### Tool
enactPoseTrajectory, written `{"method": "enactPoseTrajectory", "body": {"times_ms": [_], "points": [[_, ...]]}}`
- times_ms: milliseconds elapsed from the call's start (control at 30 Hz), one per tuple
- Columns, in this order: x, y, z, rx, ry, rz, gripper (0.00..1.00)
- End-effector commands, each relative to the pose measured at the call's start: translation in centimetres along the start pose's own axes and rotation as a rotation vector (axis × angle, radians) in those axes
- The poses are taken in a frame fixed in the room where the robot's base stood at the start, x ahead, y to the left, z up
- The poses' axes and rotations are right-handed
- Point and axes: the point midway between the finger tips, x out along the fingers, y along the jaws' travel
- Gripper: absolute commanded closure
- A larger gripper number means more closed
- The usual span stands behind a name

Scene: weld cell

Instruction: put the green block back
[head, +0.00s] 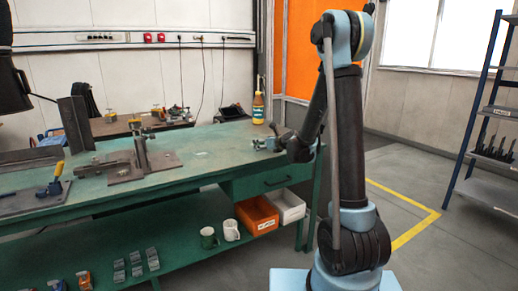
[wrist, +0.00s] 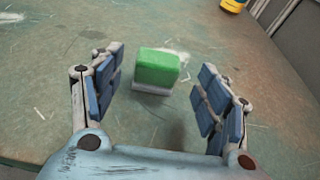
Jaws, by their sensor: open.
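The green block (wrist: 157,69) sits upright on the green tabletop in the wrist view, with a thin pale grey layer (wrist: 152,91) at its bottom. I cannot tell if that layer is part of the block or a separate thing. My gripper (wrist: 160,84) is open, with one blue-padded finger to the left and one to the right of the block. Clear gaps show on both sides, and neither finger touches it. In the head view my gripper (head: 266,144) is low over the right end of the bench (head: 215,150). I cannot make out the block there.
A yellow-orange bottle (head: 258,106) stands behind my gripper, near the bench's back edge. A metal fixture (head: 140,160) and a clamp (head: 53,182) are on the bench to the left. Orange (head: 257,215) and white (head: 289,206) bins and two mugs sit below.

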Motion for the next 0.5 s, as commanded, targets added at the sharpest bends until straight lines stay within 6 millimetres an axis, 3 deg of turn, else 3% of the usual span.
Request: {"method": "enactPoseTrajectory", "body": {"times_ms": [500], "points": [[5.0,0.2,0.2,0.0,0.0,0.001,0.31]]}}
